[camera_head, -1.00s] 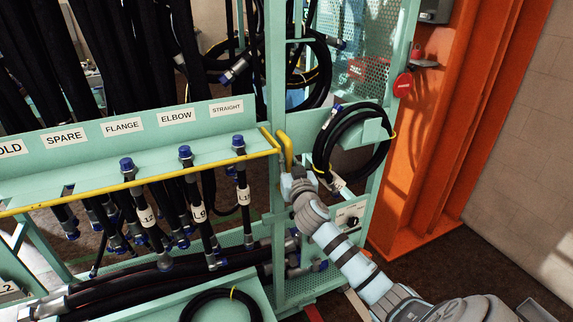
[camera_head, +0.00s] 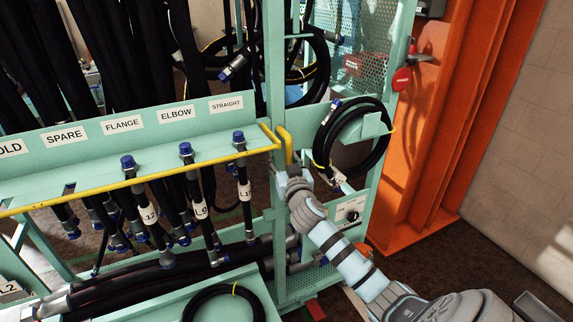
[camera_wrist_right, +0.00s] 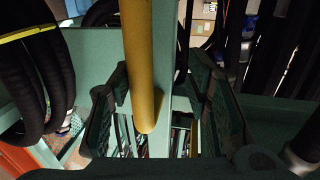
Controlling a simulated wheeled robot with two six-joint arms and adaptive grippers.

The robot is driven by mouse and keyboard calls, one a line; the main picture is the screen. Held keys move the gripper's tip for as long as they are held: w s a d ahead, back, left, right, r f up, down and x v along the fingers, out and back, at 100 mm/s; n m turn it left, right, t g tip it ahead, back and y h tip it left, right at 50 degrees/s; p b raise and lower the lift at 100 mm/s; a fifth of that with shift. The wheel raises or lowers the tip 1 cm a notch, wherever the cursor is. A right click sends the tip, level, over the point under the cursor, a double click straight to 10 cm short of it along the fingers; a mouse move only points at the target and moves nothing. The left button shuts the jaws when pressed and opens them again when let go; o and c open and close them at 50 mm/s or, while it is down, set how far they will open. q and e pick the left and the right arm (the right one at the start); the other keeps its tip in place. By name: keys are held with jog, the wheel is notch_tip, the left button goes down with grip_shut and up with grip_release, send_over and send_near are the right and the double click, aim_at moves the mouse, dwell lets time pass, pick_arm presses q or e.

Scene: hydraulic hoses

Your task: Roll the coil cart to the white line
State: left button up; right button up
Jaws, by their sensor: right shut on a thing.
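The coil cart is a mint-green frame (camera_head: 278,85) with black hose coils hung on it; one coil (camera_head: 352,140) hangs on its right-hand plate. A yellow handle (camera_head: 285,147) stands upright on its post. My right gripper (camera_head: 288,183) is at the lower part of this handle, partly hidden by its own wrist. My left gripper is out of view. No clear white line shows; a short pale strip (camera_head: 355,300) lies low beside my arm.
A labelled hose rack (camera_head: 120,127) with a yellow front rail and hanging hoses fills the left. An orange column (camera_head: 440,130) stands close right of the cart, with a pale wall (camera_head: 525,150) behind. Brown floor (camera_head: 450,255) is open at the lower right.

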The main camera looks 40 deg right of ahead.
jog(key=v, duration=1.1)
jog(key=shift+s, duration=0.3)
